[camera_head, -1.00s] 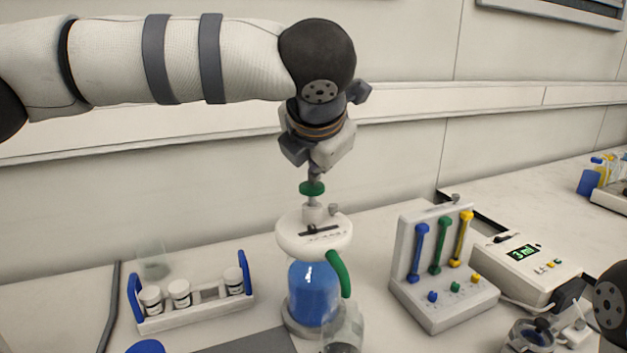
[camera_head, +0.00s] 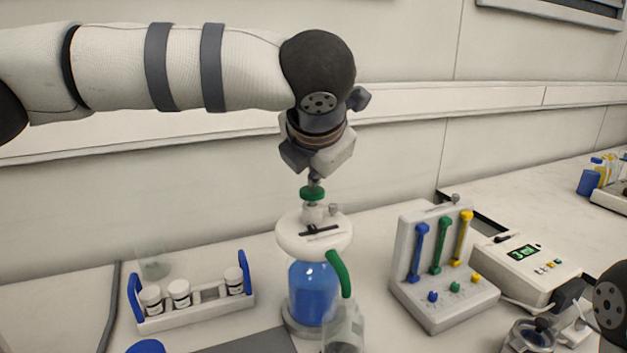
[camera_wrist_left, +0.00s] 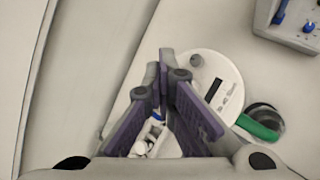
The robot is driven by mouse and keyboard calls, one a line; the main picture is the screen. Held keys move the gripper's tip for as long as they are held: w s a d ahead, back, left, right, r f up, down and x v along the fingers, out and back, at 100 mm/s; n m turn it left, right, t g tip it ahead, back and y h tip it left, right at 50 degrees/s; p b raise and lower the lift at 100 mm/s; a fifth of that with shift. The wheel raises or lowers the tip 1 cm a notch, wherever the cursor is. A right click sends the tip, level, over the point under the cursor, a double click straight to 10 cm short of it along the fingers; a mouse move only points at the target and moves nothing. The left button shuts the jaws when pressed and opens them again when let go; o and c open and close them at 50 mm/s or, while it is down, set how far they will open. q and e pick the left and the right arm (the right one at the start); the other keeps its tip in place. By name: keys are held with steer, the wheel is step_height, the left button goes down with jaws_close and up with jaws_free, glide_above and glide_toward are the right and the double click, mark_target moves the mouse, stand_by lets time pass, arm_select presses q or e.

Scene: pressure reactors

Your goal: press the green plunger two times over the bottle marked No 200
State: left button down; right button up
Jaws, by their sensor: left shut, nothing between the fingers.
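The green plunger (camera_head: 312,194) tops a white pump head (camera_head: 300,240) on a bottle of blue liquid (camera_head: 312,292). A green spout (camera_head: 338,272) curves down from the head to a clear glass vessel (camera_head: 343,330). My left gripper (camera_head: 315,181) is shut and empty, pointing down with its tips at the plunger's top, seemingly touching it. In the left wrist view its fingers (camera_wrist_left: 166,68) hide the plunger; the pump head (camera_wrist_left: 222,72) and spout (camera_wrist_left: 258,128) show beside them. No "No 200" marking is readable. My right gripper (camera_head: 540,335) is partly visible at the lower right.
A rack (camera_head: 195,312) with several white-capped vials stands to the left. A white stand (camera_head: 440,305) with blue, green and yellow plungers is to the right, beside a box with a green display (camera_head: 527,268). The wall is behind.

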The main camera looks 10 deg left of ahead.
mark_target(317, 190)
arm_select(q)
steer(key=shift+f, duration=0.4)
steer(key=shift+r, duration=1.2)
step_height(317, 190, up, 6)
stand_by(1.7)
